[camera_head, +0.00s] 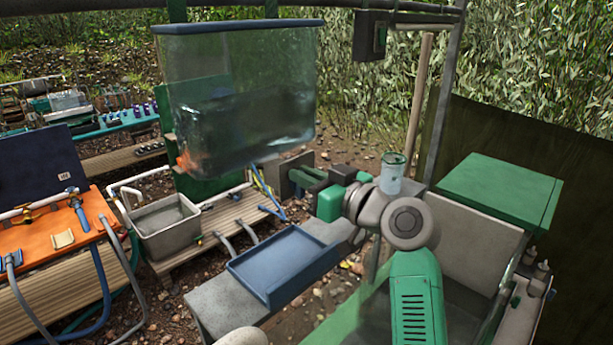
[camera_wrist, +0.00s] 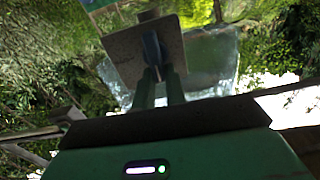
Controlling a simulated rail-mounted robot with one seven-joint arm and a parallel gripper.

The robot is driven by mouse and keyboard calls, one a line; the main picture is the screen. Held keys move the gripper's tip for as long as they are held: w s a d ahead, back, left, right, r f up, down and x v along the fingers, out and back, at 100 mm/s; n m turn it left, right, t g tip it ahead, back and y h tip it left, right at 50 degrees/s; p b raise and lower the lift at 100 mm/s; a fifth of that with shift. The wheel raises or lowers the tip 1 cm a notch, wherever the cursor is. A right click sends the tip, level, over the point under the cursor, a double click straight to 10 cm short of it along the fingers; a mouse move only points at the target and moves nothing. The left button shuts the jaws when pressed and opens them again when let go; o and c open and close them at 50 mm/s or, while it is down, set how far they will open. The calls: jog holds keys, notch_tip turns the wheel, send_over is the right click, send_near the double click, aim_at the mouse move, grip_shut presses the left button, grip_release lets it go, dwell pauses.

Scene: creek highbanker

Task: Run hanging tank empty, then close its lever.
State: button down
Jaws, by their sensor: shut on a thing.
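The hanging tank (camera_head: 240,70) is a clear box with a dark blue rim, upper middle in the head view. Dark water (camera_head: 250,118) fills about its lower half. An orange fitting (camera_head: 183,162) sits at its lower left corner. My gripper (camera_head: 297,177) is just below and right of the tank; its green fingers also show in the wrist view (camera_wrist: 158,77). They are shut on a small blue piece, seemingly a lever (camera_wrist: 152,48), in front of a grey square plate (camera_wrist: 125,48). The plate also shows in the head view (camera_head: 287,160). The fingertips are partly hidden there.
A grey basin (camera_head: 165,245) stands on a slatted bench, lower left of the tank. A blue tray (camera_head: 285,262) lies in front of my gripper. An orange table (camera_head: 70,235) with hoses is at left. A green-lidded box (camera_head: 500,185) is at right. A glass (camera_head: 392,172) appears beside my arm.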

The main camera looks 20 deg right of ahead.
jog(key=shift+w+d+f+m+p, duration=0.25)
jog(key=shift+m+p, duration=0.8)
jog(key=shift+m, duration=1.8)
jog(key=shift+w+d+f+m+p, duration=0.1)
jog(key=shift+d+f+m+p, duration=0.3)
jog(key=shift+m+p, duration=1.6)
jog(key=shift+w+d+f+m+p, duration=0.15)
jog(key=shift+f+m, duration=0.35)
jog(key=shift+m, duration=3.25)
jog(key=c, duration=1.4)
grip_release()
jog(key=shift+s+a, duration=0.1)
jog(key=shift+a, duration=0.05)
jog(key=b+v, duration=0.2)
jog(key=v, duration=0.6)
